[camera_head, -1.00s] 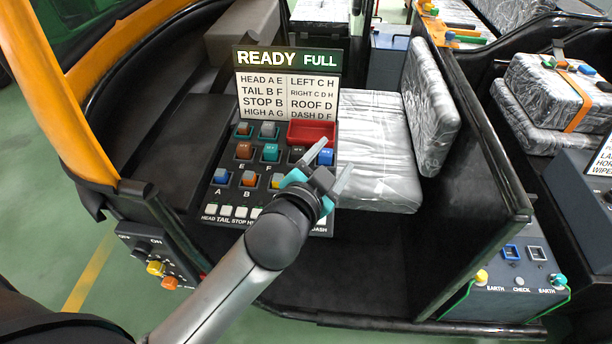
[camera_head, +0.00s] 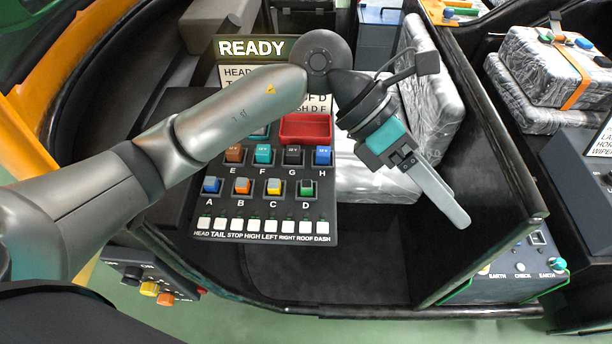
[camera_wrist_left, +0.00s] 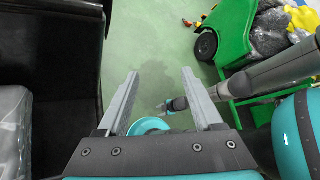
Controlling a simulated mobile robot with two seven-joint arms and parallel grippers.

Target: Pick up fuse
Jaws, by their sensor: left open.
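The fuse panel (camera_head: 218,218) stands at centre in the head view. Its lower row holds a blue fuse A (camera_head: 211,185), orange fuse B (camera_head: 242,186), yellow fuse C (camera_head: 274,187) and green fuse D (camera_head: 306,188). My left arm hides the slots above these. My left gripper (camera_head: 462,218) is right of the panel, away from the fuses. The left wrist view shows its jaws (camera_wrist_left: 160,78) open and empty.
A red tray (camera_head: 305,128) sits at the panel's upper right. The READY sign (camera_head: 250,47) stands behind, its card partly covered by my arm. A black side wall (camera_head: 480,150) rises right of the gripper. In the left wrist view a green cart (camera_wrist_left: 235,40) stands on the floor.

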